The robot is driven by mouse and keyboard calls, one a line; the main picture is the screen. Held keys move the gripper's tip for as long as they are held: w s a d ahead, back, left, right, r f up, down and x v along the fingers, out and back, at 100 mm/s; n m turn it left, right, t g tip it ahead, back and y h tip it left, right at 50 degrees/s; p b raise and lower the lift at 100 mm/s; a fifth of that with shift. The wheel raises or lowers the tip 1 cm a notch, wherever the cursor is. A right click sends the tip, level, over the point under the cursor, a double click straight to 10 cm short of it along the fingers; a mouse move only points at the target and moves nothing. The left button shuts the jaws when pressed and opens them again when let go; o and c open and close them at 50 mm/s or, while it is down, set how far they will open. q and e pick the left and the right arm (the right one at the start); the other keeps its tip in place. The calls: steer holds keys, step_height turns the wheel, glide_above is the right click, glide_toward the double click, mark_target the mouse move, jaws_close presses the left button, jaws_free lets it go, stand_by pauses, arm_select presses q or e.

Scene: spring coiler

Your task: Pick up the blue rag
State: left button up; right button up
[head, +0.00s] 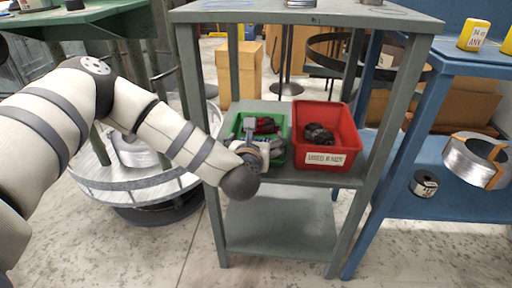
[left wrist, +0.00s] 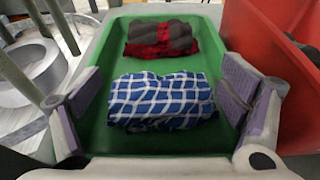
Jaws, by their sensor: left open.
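The blue rag (left wrist: 160,100) is a blue and white checked cloth. It lies folded in the near part of the green bin (left wrist: 103,65) in the left wrist view. A red and dark grey rag (left wrist: 160,38) lies behind it in the same bin. My left gripper (left wrist: 155,95) is open, its two fingers apart on either side of the blue rag and not closed on it. In the head view my left gripper (head: 250,142) is over the green bin (head: 286,128), and my wrist hides much of the bin. My right gripper is not in view.
A red bin (head: 348,128) labelled "USED RAGS" holds dark rags right beside the green bin. Both sit on the middle shelf of a grey rack (head: 330,180), whose posts and top shelf (head: 400,20) surround the space. A blue workbench (head: 440,150) stands at right.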

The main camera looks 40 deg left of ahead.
arm_select(q)
steer(key=c, duration=1.1)
steer(key=shift+r, duration=0.1)
